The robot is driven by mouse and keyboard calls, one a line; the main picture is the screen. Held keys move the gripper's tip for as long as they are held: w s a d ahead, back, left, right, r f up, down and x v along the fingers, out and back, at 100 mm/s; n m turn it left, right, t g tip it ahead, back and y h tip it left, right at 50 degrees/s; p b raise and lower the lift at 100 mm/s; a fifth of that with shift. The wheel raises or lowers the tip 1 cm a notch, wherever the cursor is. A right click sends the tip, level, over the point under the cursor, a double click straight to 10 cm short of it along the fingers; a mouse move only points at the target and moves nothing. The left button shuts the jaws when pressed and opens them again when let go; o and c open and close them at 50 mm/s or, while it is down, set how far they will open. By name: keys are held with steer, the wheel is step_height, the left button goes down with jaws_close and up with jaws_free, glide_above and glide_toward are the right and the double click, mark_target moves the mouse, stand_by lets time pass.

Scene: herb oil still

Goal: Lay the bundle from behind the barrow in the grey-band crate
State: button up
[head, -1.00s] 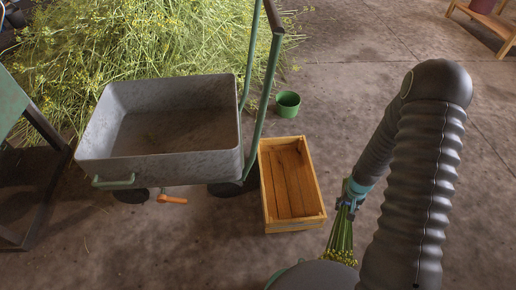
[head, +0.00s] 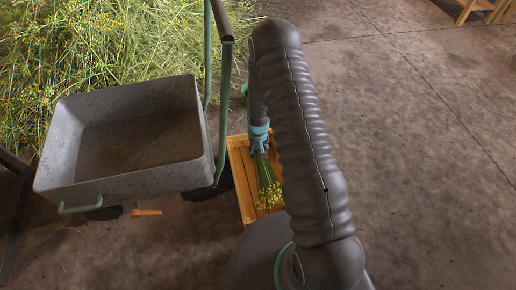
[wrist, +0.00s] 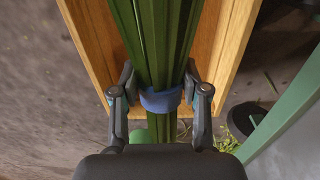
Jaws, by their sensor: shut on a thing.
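My gripper (head: 260,148) is shut on a bundle (head: 268,188) of green stems with yellow flower heads. In the wrist view the jaws (wrist: 158,82) close on both sides of the bundle, at a blue band (wrist: 161,100) around its stems. The bundle hangs over a wooden crate (head: 239,163), flower heads toward the front. The crate's wooden sides (wrist: 239,22) also show behind the bundle in the wrist view. My arm hides the crate's right part; I see no grey band on it. Whether the bundle touches the crate floor I cannot tell.
A grey metal barrow (head: 125,184) with green handles stands just left of the crate. A big heap of yellow-flowered herb (head: 100,45) lies behind it. A green cup (head: 245,92) is mostly hidden behind my arm. An orange-handled tool (head: 146,213) lies by the barrow.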

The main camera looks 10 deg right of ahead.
step_height(320, 180, down, 12)
steer(key=b, duration=0.4)
steer(key=shift+f+b, duration=0.6)
steer(key=shift+f, duration=0.1)
steer(key=o, duration=1.1)
steer(key=shift+o, duration=0.2)
step_height(320, 180, up, 12)
steer(key=shift+a+r, duration=0.1)
steer(key=shift+s, duration=0.1)
